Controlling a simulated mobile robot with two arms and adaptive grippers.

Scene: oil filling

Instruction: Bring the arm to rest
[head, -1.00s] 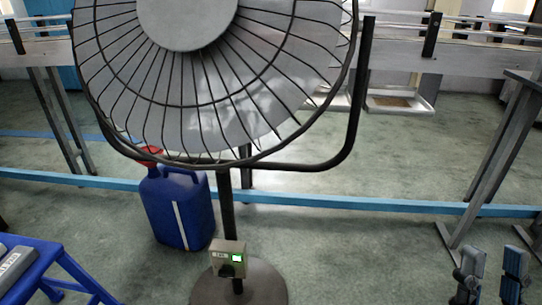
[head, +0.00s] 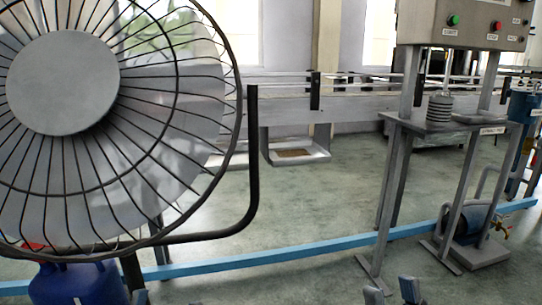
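My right gripper (head: 392,292) shows at the bottom edge, right of the middle. Only its two fingertips are in view. They stand apart with a gap between them, and I see nothing held there. The rest of this gripper and its arm are cut off by the frame. My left gripper and arm are not in view.
A large caged fan (head: 105,120) fills the left side, above a blue jug (head: 80,284). A metal stand (head: 392,190) with a control box (head: 470,24) is at right, near a blue motor (head: 470,221). A blue floor rail (head: 310,248) crosses behind my gripper. Open floor (head: 310,200) lies beyond it.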

